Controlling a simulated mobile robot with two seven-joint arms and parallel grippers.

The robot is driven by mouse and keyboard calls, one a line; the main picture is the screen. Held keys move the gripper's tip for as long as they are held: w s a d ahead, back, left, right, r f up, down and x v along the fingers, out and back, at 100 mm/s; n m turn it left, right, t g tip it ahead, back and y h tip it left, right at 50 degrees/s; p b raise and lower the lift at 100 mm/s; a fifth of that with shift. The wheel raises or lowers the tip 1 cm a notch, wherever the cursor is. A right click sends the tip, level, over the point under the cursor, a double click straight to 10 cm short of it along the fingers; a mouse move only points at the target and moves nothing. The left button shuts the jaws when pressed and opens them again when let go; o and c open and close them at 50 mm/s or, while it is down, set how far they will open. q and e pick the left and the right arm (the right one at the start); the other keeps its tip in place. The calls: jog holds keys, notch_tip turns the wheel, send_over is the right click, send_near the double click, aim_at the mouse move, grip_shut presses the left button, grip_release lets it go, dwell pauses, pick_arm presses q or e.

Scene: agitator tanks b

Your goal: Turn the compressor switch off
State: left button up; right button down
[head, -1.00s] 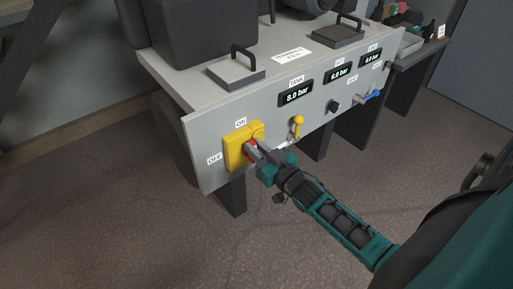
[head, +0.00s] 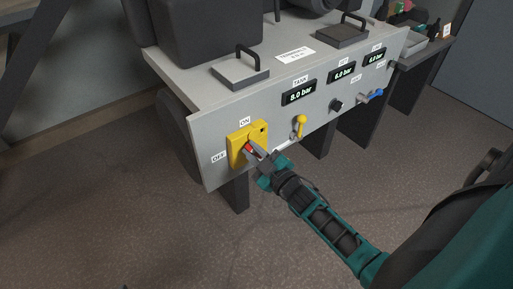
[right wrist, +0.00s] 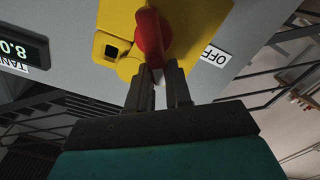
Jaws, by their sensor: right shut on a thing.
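The compressor switch is a yellow box (head: 235,151) on the sloping grey panel, with a red handle (head: 249,147) on its face. An ON label (head: 244,122) is above the box and an OFF label (head: 219,157) is to its left. In the right wrist view the red handle (right wrist: 152,34) stands out from the yellow plate (right wrist: 188,25), with the OFF label (right wrist: 213,55) to its right. My right gripper (head: 254,151) is shut on the red handle; its fingers (right wrist: 157,76) hide the handle's end. My left gripper is out of view.
The grey panel (head: 205,125) also carries a yellow lever (head: 301,123), a black knob (head: 336,105), a blue-handled valve (head: 373,96) and several pressure displays, the tank one (head: 299,92) reading 8.0 bar. Dark legs (head: 236,190) stand below. The floor in front is clear.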

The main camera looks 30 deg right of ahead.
jog(key=f+n+b, duration=0.1)
jog(key=n, duration=0.2)
jog(key=a+f+n+b, duration=0.1)
jog(key=n, duration=0.3)
jog(key=f+n+b, duration=0.1)
jog(key=n, duration=0.2)
jog(key=shift+s+a+n, duration=0.1)
jog(key=shift+a+n, duration=0.15)
jog(key=shift+n, duration=0.45)
jog(key=c, duration=1)
grip_release()
jog(key=shift+c, duration=0.2)
jog(key=s+d+p, duration=0.1)
jog(key=s, duration=1.2)
jog(key=shift+p, duration=0.3)
jog(key=shift+w, duration=0.1)
